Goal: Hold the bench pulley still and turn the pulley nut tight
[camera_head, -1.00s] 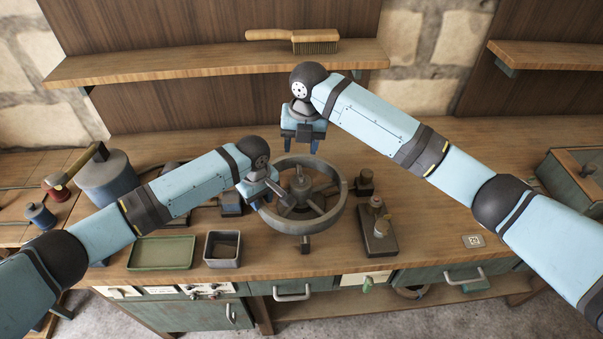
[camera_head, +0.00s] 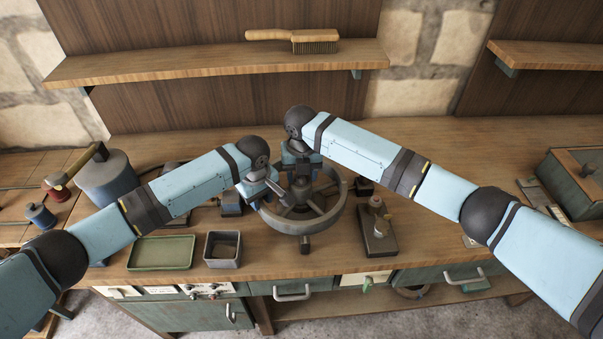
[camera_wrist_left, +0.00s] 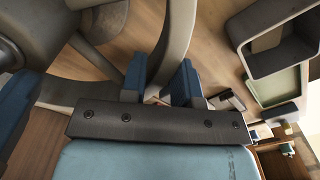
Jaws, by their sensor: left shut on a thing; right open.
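The bench pulley (camera_head: 325,221) is a grey spoked wheel lying flat at the middle of the bench; its rim also shows in the left wrist view (camera_wrist_left: 176,30). My left gripper (camera_head: 262,196) is shut on the rim at its left side, with blue fingers on both sides of the rim in the left wrist view (camera_wrist_left: 158,80). My right gripper (camera_head: 302,182) is open above the hub, pointing down. The pulley nut at the hub is hard to make out, as the right gripper's fingers are in front of it.
A green tray (camera_head: 161,253) and a grey square bin (camera_head: 222,262) stand front left. A dark block with pegs (camera_head: 378,240) stands right of the pulley. A blue-grey can (camera_head: 108,181) is at the left. A brush (camera_head: 312,41) lies on the shelf above.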

